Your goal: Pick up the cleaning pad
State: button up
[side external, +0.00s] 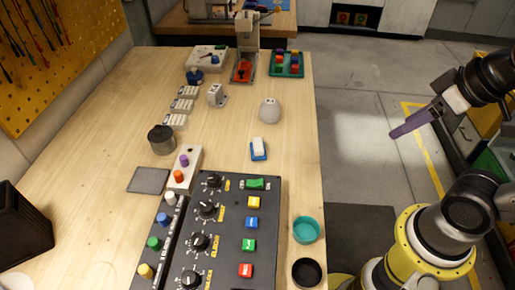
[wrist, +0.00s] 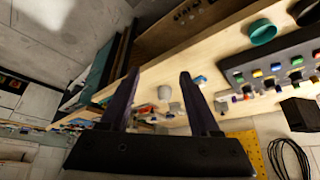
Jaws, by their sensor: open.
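A small white block on a blue base (side external: 258,149), which looks like the cleaning pad, lies on the wooden bench just beyond the dark control panel. It also seems to show in the wrist view, small, just right of the right finger. My gripper (side external: 409,125) is well to the right of the bench, over the floor, with its purple fingers pointing left. In the wrist view my gripper (wrist: 158,76) has its two fingers spread apart with nothing held between them. It is far from the pad.
The control panel (side external: 235,235) fills the near bench, with a teal bowl (side external: 306,229) to its right. A white dome (side external: 270,110) stands beyond the pad. A flat grey square (side external: 148,180) and a dark round knob (side external: 162,140) lie left. Bare wood surrounds the pad.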

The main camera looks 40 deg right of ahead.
dwell(0.4)
jog(key=o, duration=0.6)
